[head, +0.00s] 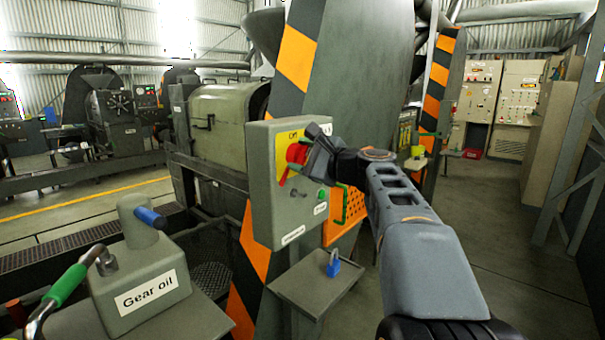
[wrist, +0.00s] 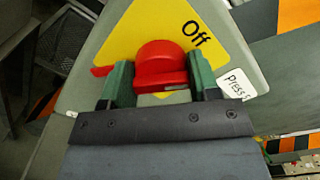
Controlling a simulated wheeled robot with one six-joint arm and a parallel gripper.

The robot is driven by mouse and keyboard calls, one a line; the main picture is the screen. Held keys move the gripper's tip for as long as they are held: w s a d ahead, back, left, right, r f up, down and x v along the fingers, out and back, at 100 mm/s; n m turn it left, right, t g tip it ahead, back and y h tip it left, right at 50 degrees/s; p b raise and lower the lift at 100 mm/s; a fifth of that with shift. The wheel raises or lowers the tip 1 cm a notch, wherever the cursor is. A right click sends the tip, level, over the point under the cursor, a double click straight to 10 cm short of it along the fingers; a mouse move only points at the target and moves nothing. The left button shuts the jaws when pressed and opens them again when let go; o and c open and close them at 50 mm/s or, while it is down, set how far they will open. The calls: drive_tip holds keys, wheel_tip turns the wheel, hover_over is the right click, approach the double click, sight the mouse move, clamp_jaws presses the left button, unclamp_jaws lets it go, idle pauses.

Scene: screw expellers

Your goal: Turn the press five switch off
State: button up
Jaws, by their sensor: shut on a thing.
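The press five switch is a red rotary knob (head: 294,154) on a yellow plate, on the front of a grey control box (head: 262,200). In the wrist view the red knob (wrist: 162,66) sits between the two green fingers of my gripper (wrist: 161,84), which is shut on it. The yellow plate (wrist: 140,28) carries the word "Off" at its upper right. A white label (wrist: 237,83) beside it reads "Press" and a partly cut-off character. In the head view my gripper (head: 305,156) reaches the knob from the right and hides part of it.
A small green button (head: 321,194) is lower on the box. A blue padlock (head: 333,264) lies on a small grey stand (head: 300,285) below. A grey "Gear oil" can (head: 140,275) stands at lower left. An orange-and-black striped column (head: 298,45) rises behind the box. Open floor (head: 490,240) shows at right.

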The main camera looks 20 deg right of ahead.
drive_tip(key=n+b, duration=0.4)
drive_tip(key=shift+f, duration=0.35)
drive_tip(key=shift+r+n+b, duration=0.1)
drive_tip(key=shift+n+b, duration=1.25)
drive_tip(key=shift+n, duration=0.15)
drive_tip(key=shift+r, duration=0.1)
drive_tip(key=o, duration=0.9)
drive_tip(key=b+v, duration=0.1)
drive_tip(key=v, duration=1.2)
drive_tip(key=shift+s, duration=0.4)
